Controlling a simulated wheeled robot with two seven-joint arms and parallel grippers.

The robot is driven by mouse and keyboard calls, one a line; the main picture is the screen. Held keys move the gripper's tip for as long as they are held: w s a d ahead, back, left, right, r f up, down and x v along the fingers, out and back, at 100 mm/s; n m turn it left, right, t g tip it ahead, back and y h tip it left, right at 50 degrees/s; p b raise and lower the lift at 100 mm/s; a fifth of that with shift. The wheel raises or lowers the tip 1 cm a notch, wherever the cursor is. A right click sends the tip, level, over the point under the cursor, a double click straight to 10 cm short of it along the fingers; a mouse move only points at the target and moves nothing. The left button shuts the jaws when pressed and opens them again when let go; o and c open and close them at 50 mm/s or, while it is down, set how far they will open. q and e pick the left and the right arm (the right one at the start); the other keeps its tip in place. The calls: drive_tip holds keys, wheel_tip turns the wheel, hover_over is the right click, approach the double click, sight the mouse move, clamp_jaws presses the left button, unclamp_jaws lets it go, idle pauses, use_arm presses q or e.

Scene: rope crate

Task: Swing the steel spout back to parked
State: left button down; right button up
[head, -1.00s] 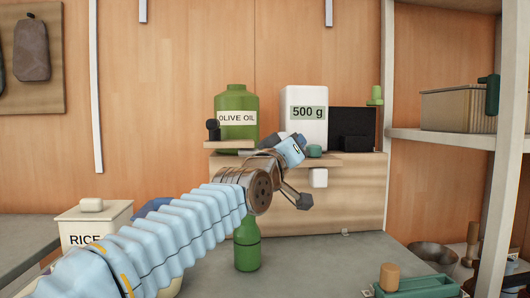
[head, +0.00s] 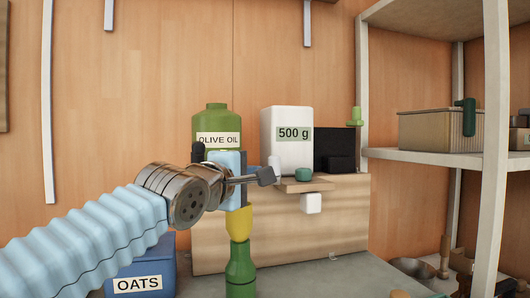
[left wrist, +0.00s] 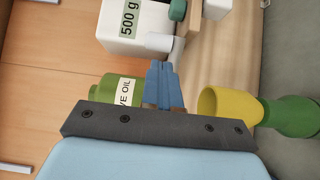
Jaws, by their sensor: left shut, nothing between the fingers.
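A small pale grey stub (head: 274,165) stands in front of the white 500 g container (head: 289,141), next to a green knob (head: 303,174). It may be the steel spout, but I cannot be sure. It also shows in the left wrist view (left wrist: 178,47), just beyond my fingertips. My left gripper (head: 236,167) is left of this stub in the head view. In the left wrist view its blue fingers (left wrist: 162,65) are together and empty, and I cannot tell whether they touch the stub. My right gripper is in neither view.
A yellow funnel (head: 238,222) sits on a green bottle (head: 240,268) below my gripper. The olive oil container (head: 215,120) stands behind it. A blue OATS box (head: 140,278) is at lower left. A shelf post (head: 494,150) rises at right.

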use_arm(q)
drive_tip(key=p+x, duration=0.4)
drive_tip(key=x, duration=0.3)
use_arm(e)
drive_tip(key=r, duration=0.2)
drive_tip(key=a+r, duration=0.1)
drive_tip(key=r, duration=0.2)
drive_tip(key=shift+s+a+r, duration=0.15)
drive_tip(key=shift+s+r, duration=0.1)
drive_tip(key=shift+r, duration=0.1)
use_arm(q)
drive_tip(key=shift+f, duration=0.1)
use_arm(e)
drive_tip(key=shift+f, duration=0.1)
